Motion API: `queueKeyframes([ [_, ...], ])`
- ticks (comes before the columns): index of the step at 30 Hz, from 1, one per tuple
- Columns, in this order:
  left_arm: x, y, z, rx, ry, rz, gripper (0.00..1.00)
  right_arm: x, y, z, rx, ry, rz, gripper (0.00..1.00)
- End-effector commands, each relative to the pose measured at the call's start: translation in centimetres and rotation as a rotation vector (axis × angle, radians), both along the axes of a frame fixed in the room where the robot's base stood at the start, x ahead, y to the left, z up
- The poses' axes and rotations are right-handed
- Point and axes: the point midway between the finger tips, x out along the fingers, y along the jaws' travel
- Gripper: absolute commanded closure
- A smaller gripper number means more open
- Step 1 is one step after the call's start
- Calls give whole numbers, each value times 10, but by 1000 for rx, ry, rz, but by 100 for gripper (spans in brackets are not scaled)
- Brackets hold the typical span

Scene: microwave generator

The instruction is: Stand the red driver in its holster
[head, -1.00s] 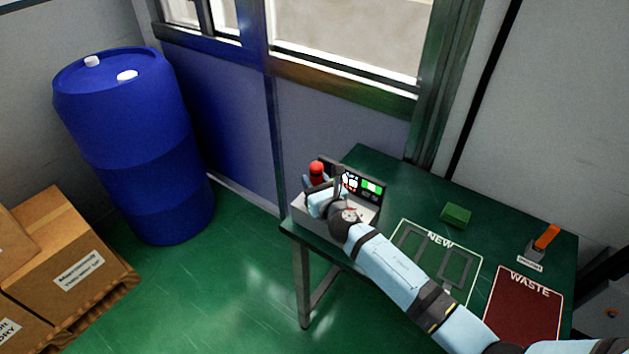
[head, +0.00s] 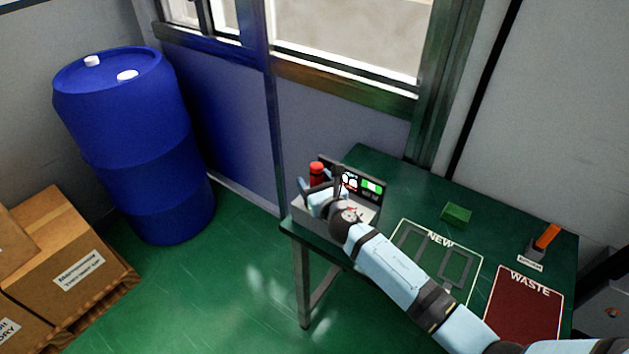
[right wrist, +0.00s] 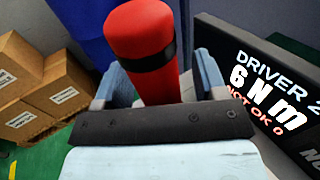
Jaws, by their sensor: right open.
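The red driver (head: 316,174) stands near upright at the grey box with a display (head: 362,186), at the back left of the green table. It has a black band, clear in the right wrist view (right wrist: 145,35). My right gripper (head: 317,189) is low around the driver. In the right wrist view its two fingers (right wrist: 160,82) stand apart on either side of the red handle, with gaps showing. The driver's lower end and its seat are hidden by the gripper, so I cannot tell how it is seated. My left gripper is not in view.
The display (right wrist: 270,90) reads "DRIVER 2, 6 N m, NOT OK 0". On the table are a green block (head: 456,215), the NEW outline (head: 440,240), the WASTE mat (head: 525,305) and an orange-handled thing (head: 547,236) in a stand. A blue drum (head: 135,150) stands left.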

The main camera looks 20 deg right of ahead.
Motion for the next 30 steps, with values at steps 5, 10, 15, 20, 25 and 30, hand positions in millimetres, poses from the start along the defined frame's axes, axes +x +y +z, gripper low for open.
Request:
queueKeyframes([
  [5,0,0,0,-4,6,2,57,-3,-1,-2,-1,3,0,35],
  [10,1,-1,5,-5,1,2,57,-29,-4,-1,-1,3,2,35],
  [15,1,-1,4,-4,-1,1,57,-69,-10,-2,-1,3,1,35],
  [20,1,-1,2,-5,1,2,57,-103,-15,-1,-2,2,1,35],
  [25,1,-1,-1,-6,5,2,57,-127,-18,0,1,1,0,35],
  [30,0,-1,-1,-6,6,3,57,-136,-19,2,0,0,0,35],
])
